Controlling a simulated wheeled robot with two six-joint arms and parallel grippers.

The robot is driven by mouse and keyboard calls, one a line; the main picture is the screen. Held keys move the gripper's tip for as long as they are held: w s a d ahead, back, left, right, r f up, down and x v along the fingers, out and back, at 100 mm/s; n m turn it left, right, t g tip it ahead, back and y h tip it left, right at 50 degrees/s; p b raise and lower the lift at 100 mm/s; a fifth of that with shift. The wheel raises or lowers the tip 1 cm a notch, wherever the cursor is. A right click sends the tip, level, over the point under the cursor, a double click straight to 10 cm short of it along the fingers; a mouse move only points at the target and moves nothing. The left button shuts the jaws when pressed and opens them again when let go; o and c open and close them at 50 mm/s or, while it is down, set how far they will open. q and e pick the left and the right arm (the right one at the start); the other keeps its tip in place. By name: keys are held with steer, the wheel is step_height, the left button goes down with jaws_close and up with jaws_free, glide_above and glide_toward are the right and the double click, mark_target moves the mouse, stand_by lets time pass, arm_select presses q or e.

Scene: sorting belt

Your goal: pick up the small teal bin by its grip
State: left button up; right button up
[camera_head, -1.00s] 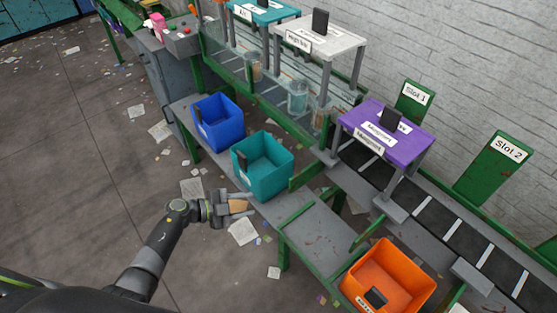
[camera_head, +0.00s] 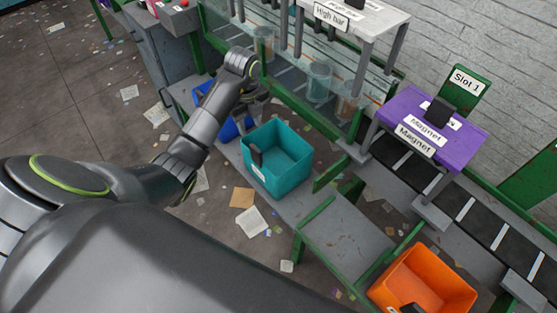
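The small teal bin (camera_head: 290,168) stands upright and open-topped on the grey bench, and its inside looks empty. Its grip is a dark upright tab (camera_head: 256,155) on the left wall, above a white label. My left arm reaches up from the lower left. My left gripper (camera_head: 258,93) is beyond the teal bin's far left corner, above the bench and apart from the grip. It is small, dark and partly hidden by my wrist, so its fingers cannot be made out. My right gripper is out of view.
A blue bin (camera_head: 207,92) stands behind my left forearm, mostly covered. An orange bin (camera_head: 440,275) is at the lower right. A purple Magnet stand (camera_head: 465,145) spans the conveyor belt (camera_head: 440,190). Glass panels and a High bar frame (camera_head: 375,20) rise behind the teal bin.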

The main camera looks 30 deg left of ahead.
mark_target(253, 148)
arm_select(q)
step_height(253, 148, down, 10)
steer(key=b, duration=0.9)
steer(key=shift+f+b, duration=0.85)
steer(key=f, duration=0.5)
steer(key=shift+w+d, duration=0.25)
steer(key=shift+d, duration=0.05)
jaws_close()
